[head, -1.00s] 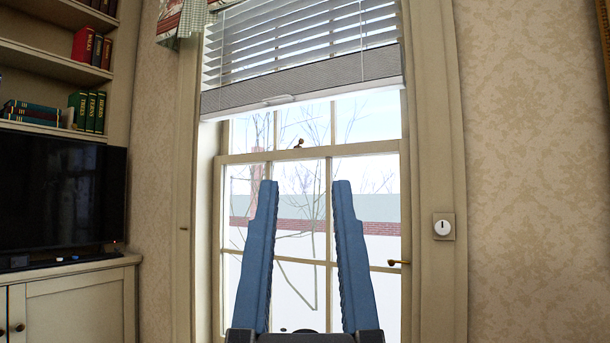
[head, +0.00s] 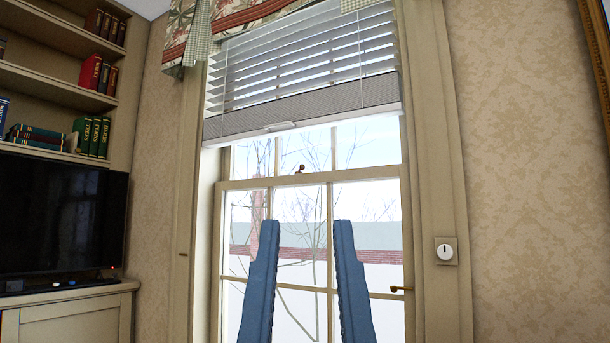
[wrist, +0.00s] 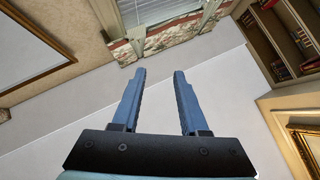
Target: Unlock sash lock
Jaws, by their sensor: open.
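The sash window (head: 309,180) stands ahead in the head view, with its lower sash closed against the upper one as far as I can see. In the wrist view my gripper (wrist: 158,72) points toward the ceiling and the window's top, and the lock is not in that view.
A half-raised blind (head: 305,100) with a grey bottom band hangs above the lock. A brass handle (head: 400,289) is at the right of the lower sash. Shelves and a television (head: 60,215) stand left.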

